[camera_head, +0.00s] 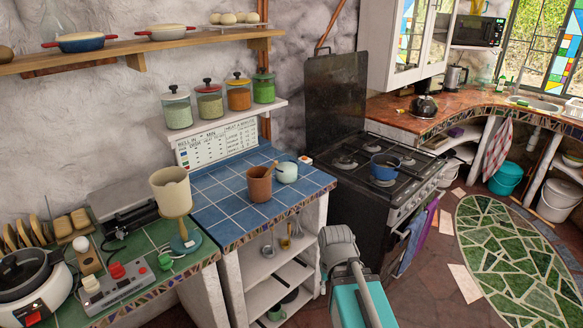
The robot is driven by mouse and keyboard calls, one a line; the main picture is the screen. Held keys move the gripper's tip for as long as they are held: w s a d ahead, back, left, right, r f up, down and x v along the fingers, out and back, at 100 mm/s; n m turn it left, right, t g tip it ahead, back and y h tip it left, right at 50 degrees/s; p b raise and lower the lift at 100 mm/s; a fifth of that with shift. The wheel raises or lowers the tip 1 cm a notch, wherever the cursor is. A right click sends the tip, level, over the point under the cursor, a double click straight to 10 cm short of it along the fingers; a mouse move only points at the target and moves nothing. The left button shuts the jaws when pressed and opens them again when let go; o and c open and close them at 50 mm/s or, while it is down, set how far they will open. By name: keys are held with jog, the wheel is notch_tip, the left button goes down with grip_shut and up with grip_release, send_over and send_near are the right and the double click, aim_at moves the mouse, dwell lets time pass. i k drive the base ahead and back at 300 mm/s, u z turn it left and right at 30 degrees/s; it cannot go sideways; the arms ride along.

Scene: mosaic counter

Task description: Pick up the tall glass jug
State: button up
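I cannot make out a tall glass jug for certain. Several lidded glass jars, including a green-filled one (177,108), stand on the small white shelf. A brown pot (259,186) with a wooden utensil and a pale blue cup (286,172) stand on the blue-tiled counter. Part of my arm shows at the bottom centre, in front of the open shelves. My gripper's fingers are not visible.
A cooker (35,285) and a red-knobbed device (113,285) crowd the left counter. The blue-tiled counter (222,190) has bare room. A kettle (424,108) sits on the far counter.

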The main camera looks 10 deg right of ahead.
aim_at(287, 171)
jog(key=i, duration=0.85)
jog(key=u, duration=0.05)
